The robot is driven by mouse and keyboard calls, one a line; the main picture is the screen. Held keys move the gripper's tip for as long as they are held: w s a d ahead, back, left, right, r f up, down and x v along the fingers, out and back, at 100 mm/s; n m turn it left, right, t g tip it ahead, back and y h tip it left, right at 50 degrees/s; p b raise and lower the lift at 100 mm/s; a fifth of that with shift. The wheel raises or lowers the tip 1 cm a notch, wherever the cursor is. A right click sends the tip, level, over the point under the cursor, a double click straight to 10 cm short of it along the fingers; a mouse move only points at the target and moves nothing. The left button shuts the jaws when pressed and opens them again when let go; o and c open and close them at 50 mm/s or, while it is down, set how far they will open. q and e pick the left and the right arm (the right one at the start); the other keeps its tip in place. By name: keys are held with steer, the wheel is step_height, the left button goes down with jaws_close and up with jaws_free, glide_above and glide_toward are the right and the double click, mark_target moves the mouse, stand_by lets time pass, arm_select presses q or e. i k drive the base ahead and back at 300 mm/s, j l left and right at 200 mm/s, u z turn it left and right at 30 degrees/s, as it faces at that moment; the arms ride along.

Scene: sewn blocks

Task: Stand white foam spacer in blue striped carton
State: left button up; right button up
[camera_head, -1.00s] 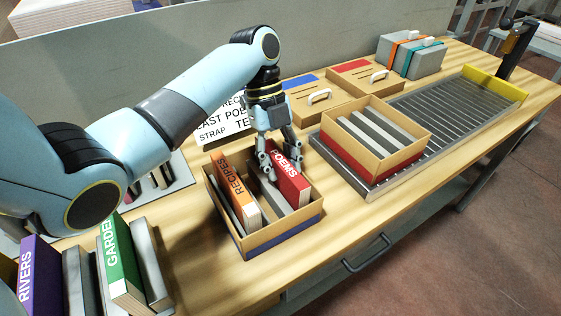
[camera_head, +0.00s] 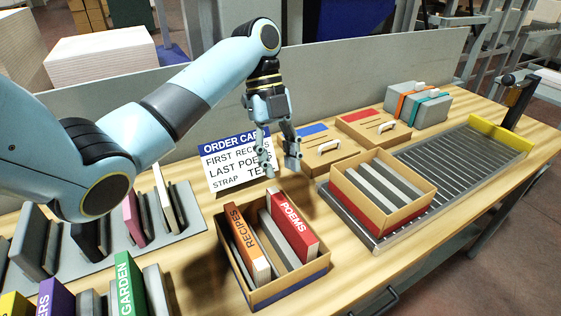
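The blue striped carton (camera_head: 296,287) stands on the table, open at the top, with a dark blue band low on its outside. It holds the orange RECIPES book (camera_head: 247,243), the red POEMS book (camera_head: 293,225) and pale grey-white slabs (camera_head: 272,238) between and beside them. A white slab (camera_head: 165,196) stands upright in the grey rack at left; I cannot tell whether it or a slab in the carton is the white foam spacer. My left gripper (camera_head: 279,168) is open and empty, above and behind the carton. My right gripper is not in view.
A red-banded carton (camera_head: 398,222) with several slabs sits on the roller conveyor (camera_head: 450,165) at right. More books stand at left, including the green GARDEN book (camera_head: 128,285).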

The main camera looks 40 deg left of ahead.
mark_target(289, 275)
steer(key=k+l, duration=1.25)
